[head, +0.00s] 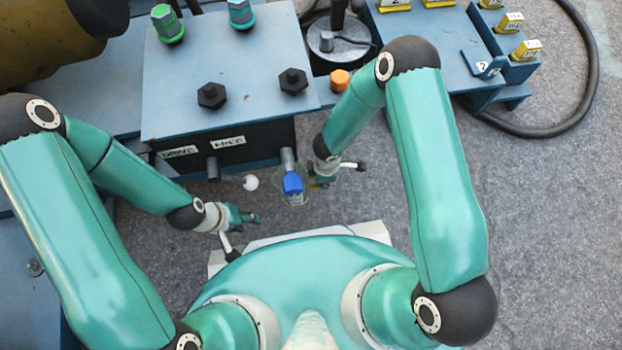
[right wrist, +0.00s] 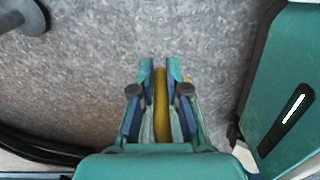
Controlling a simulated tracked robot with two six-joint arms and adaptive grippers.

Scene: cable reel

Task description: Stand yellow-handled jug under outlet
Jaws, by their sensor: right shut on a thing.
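The yellow handle (right wrist: 161,105) of the jug is between the fingers of my right gripper (right wrist: 160,75) in the right wrist view. In the head view my right gripper (head: 338,172) is just right of a faint, see-through jug body (head: 294,202). A blue piece (head: 292,184) shows over the jug, at the end of a grey outlet pipe (head: 288,160). I cannot tell whether the jug touches the floor. Another grey pipe stub (head: 213,168) is to the left. My left gripper (head: 242,232) is empty, its fingers apart, left of the jug.
A blue bench (head: 225,85) with black knobs and white labels stands behind the outlets. A small white ball-like thing (head: 251,182) is between the two pipes. A black hose (head: 560,125) curves over the grey floor at right.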

